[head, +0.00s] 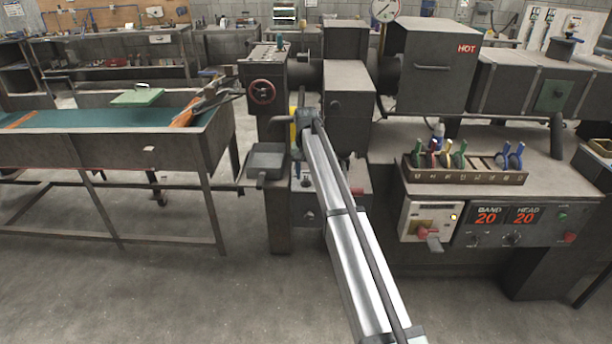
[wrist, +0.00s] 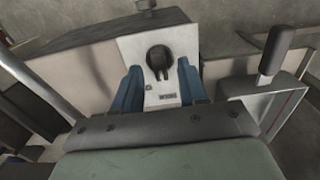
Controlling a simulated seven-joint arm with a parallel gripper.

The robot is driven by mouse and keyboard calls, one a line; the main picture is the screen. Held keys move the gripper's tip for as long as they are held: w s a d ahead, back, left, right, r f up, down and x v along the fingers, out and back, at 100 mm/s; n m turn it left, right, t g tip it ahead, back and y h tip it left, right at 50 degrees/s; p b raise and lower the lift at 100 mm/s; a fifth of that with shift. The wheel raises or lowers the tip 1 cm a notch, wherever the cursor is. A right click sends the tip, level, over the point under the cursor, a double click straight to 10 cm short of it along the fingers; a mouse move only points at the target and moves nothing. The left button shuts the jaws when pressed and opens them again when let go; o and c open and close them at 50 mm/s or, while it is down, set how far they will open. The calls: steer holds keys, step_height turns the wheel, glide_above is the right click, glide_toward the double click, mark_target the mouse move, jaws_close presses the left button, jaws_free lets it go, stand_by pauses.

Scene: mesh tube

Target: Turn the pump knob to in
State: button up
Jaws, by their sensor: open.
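In the wrist view a black knob (wrist: 159,60) sits on a pale plate (wrist: 132,48), with a small label below it that is too blurred to read. My gripper (wrist: 161,80) is open, its two blue fingers on the left and right of the knob. The fingers look apart from the knob, but I cannot tell how deep they reach around it. In the head view my gripper (head: 304,122) is at the front of the grey machine (head: 348,120), above a small control panel (head: 318,202). My arm partly covers this panel and its fingertips are hard to make out.
A lever with a dark handle (wrist: 273,50) stands right of the plate in the wrist view. A red handwheel (head: 262,92) is on the machine's left. A rack of coloured-handled tools (head: 466,178) and a console (head: 512,228) are at the right. Open floor lies in front.

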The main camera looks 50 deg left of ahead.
steer(key=shift+f, duration=0.65)
jaws_close()
